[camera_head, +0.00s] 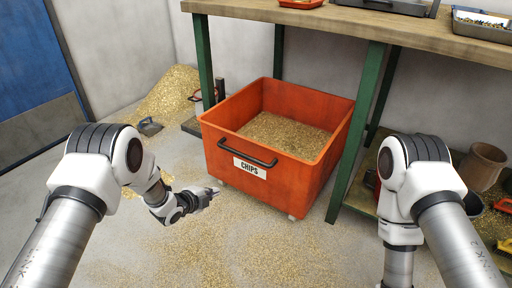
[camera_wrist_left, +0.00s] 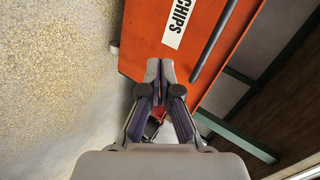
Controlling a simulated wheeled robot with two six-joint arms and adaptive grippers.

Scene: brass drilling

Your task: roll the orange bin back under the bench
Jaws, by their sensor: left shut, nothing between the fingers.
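The orange bin (camera_head: 292,170) stands on the floor at the front of the bench, partly between its green legs, with brass chips inside. Its front has a dark bar handle (camera_head: 248,153) and a white CHIPS label (camera_head: 250,168); small casters show below. My left gripper (camera_head: 212,193) is shut and empty, low in front of the bin's left front corner. In the left wrist view the shut fingertips (camera_wrist_left: 159,64) point at the orange front (camera_wrist_left: 165,30), beside the label and handle. Whether they touch the bin I cannot tell. My right gripper is out of frame.
The wooden bench (camera_head: 390,28) with green legs (camera_head: 357,130) stands over and behind the bin, with trays on top. A chip pile (camera_head: 170,90) and a scoop (camera_head: 150,127) lie at the left. A brown pot (camera_head: 482,166) sits at right. The floor in front is open, strewn with chips.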

